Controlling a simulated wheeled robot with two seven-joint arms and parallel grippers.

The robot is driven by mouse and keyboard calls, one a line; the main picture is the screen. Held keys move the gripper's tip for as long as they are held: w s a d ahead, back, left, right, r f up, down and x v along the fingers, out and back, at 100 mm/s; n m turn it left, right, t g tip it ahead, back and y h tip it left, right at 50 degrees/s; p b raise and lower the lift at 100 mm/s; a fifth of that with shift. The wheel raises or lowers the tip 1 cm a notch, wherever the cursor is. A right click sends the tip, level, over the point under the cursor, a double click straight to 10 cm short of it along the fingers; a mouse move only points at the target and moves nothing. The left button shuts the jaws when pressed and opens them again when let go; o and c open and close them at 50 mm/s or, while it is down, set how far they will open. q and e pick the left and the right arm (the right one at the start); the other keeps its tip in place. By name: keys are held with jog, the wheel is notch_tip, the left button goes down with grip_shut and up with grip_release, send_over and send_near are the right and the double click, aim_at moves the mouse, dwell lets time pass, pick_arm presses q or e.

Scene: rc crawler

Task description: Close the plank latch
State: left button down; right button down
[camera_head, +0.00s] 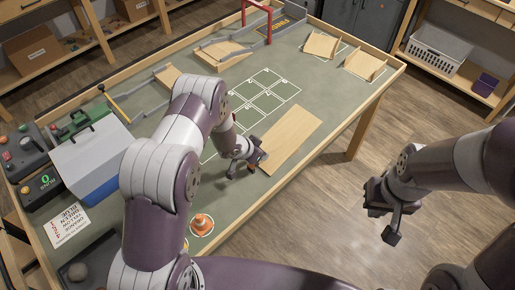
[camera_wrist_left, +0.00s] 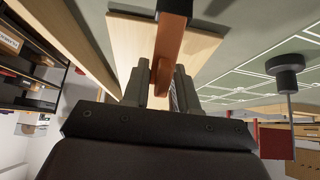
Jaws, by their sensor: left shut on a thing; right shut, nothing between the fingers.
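The pale wooden plank (camera_head: 290,138) lies on the green table top near its right edge. My left gripper (camera_head: 255,155) is at the plank's left side. In the left wrist view the left gripper (camera_wrist_left: 162,85) is shut on an orange-brown bar (camera_wrist_left: 170,45), which looks like the plank latch. The bar stands in front of the plank (camera_wrist_left: 125,48). In the head view the latch is mostly hidden by the gripper. My right gripper (camera_head: 391,228) is shut and empty, out over the floor beyond the table's right edge.
Small wooden ramps (camera_head: 321,45) stand at the far right. A dark knob on a post (camera_wrist_left: 285,68) shows in the wrist view.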

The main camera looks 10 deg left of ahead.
pick_arm(q)
jog(key=shift+w+d+f+g+y+p, duration=0.15)
jog(key=shift+g+y+p, duration=0.15)
jog(key=shift+p, duration=0.15)
jog(key=c, duration=1.2)
grip_release()
jog(key=shift+o, duration=0.2)
jog(key=v, duration=1.2)
jog(key=shift+a+r, duration=0.2)
jog(key=shift+r, duration=0.05)
